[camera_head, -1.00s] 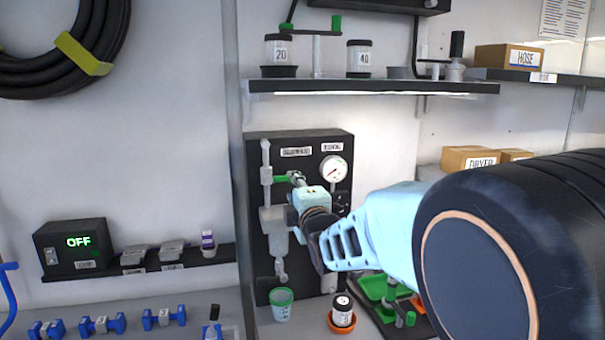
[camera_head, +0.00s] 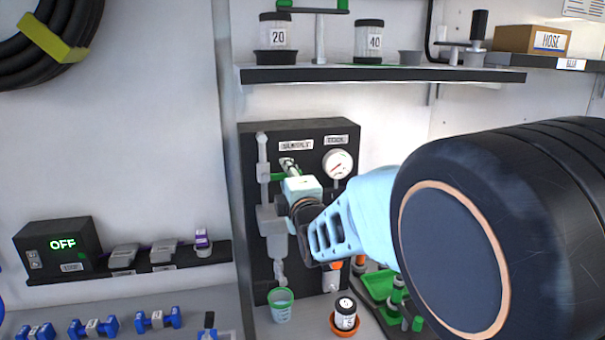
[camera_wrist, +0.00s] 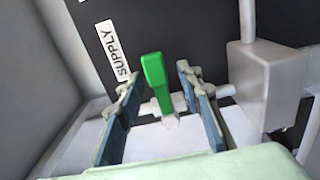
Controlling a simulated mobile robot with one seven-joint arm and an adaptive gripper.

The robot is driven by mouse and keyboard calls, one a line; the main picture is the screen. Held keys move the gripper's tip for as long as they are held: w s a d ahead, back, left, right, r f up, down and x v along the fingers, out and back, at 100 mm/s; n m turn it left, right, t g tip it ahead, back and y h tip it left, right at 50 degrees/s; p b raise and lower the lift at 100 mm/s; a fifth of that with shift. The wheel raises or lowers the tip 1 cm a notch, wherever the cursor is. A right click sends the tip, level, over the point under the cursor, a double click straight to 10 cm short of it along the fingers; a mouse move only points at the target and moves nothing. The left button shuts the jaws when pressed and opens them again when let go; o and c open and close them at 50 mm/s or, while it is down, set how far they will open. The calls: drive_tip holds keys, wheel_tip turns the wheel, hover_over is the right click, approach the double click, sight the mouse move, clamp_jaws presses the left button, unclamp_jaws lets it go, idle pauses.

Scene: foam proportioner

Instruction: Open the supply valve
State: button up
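The black panel (camera_head: 250,220) carries the supply valve, with a short green lever (camera_head: 277,177) on a grey pipe beneath the SUPPLY label (camera_head: 296,146). My gripper (camera_head: 289,164) is at the valve, and its body hides part of the lever in the head view. In the wrist view the green lever (camera_wrist: 155,82) stands between the two fingers of my gripper (camera_wrist: 157,79). The fingers are open, with a gap visible on both sides of the lever. The SUPPLY label (camera_wrist: 122,55) is left of it.
A gauge (camera_head: 337,164) sits right of the valve. A grey box-shaped fitting (camera_wrist: 265,85) on the pipe is close to the right finger. Above is a shelf (camera_head: 400,75) with jars. Below stand a green cup (camera_head: 281,305) and a jar in an orange dish (camera_head: 345,315).

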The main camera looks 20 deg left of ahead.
clamp_jaws()
